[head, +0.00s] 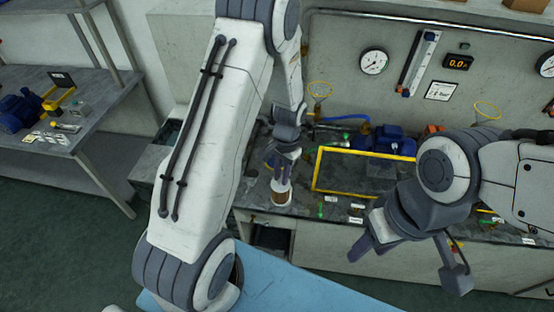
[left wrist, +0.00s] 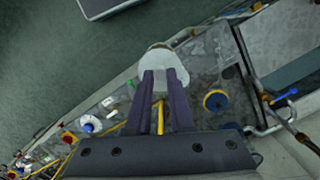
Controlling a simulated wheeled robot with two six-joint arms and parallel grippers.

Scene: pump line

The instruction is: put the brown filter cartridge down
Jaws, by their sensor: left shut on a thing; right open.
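The brown filter cartridge (head: 281,197) is upright at the left end of the workbench (head: 310,212), near its front edge. My left gripper (head: 282,182) comes down from above and is shut on the cartridge's upper part. In the left wrist view my left gripper's fingers (left wrist: 165,82) close on its white end (left wrist: 164,66), with a sliver of brown beyond. I cannot tell whether the cartridge touches the bench top. My right gripper (head: 408,264) is open and empty, in front of the bench at the right.
Small white labels (head: 357,206) line the front edge. Gauges (head: 374,61) hang on the back panel. A grey side table (head: 45,150) stands at the left.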

